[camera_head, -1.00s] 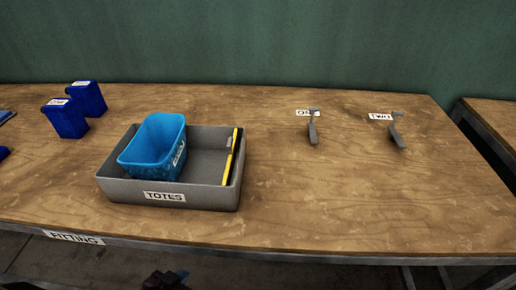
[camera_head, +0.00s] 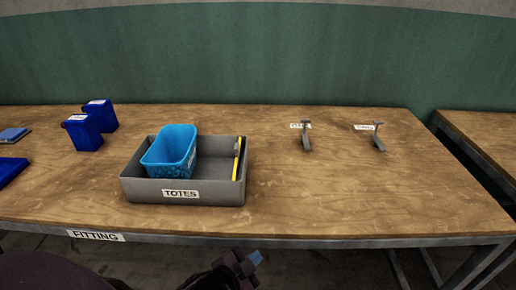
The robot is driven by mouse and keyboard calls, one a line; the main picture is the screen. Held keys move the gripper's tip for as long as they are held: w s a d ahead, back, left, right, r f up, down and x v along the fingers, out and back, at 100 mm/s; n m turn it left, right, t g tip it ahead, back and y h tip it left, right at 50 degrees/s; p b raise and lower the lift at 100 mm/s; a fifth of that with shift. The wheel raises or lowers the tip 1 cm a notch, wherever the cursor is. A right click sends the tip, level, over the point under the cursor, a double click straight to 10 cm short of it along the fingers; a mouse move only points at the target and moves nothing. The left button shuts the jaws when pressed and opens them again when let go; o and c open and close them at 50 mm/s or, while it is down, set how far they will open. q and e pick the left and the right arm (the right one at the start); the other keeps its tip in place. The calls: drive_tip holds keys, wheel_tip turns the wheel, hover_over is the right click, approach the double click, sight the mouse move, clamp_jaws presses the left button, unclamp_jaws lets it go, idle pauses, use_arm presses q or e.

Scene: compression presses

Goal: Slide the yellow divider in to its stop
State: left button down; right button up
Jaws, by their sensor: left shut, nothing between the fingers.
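The yellow divider (camera_head: 237,161) stands on edge inside the grey tray labelled TOTES (camera_head: 136,190), along its right side. A small grey piece shows at the divider's upper part. A light blue tote (camera_head: 170,152) sits in the tray to the left of the divider, apart from it. My left gripper (camera_head: 251,262) is shut and empty, low in front of the table's front edge, below and nearer than the tray. It touches nothing that I can see. My right gripper is not in view.
Dark blue bins (camera_head: 84,132) stand at the back left, with flat blue items at the left edge. Two grey hook-like pieces (camera_head: 305,137) (camera_head: 378,139) stand at the right by white labels. The table (camera_head: 330,200) is clear between them and the tray.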

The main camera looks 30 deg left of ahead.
use_arm(q)
drive_tip(key=w+d+r+m+t+h, duration=0.1)
drive_tip(key=w+d+r+m+h, duration=0.3)
drive_tip(key=d+r+m+h, duration=0.45)
drive_tip(key=w+d+r+m+t+h, duration=0.1)
drive_tip(key=w+d+r+m+h, duration=0.4)
drive_tip(key=m, duration=0.6)
drive_tip(key=s+d+r+m+g+h+p, duration=0.15)
drive_tip(key=d+m+g, duration=0.35)
drive_tip(key=m+g, duration=0.55)
drive_tip(key=s+d+m+g+h+b, duration=0.1)
drive_tip(key=s+d+m+g, duration=0.45)
drive_tip(key=m, duration=0.85)
drive_tip(key=w+a+f+m+g+y+p, duration=0.1)
drive_tip(key=w+a+f+m+g+y, duration=0.15)
drive_tip(key=w+a+m+y, duration=1)
drive_tip(key=w+a+r+t+y, duration=0.2)
drive_tip(key=a+r+y, duration=0.3)
drive_tip(key=a, duration=0.4)
drive_tip(key=w+a+r+t+y, duration=0.1)
drive_tip(key=w+a+r+y, duration=0.3)
drive_tip(key=a+r+y, duration=0.2)
drive_tip(key=a+r, duration=0.2)
drive_tip(key=a, duration=0.1)
drive_tip(key=shift+w+m+t, duration=0.3)
drive_tip(key=shift+m+t, duration=0.05)
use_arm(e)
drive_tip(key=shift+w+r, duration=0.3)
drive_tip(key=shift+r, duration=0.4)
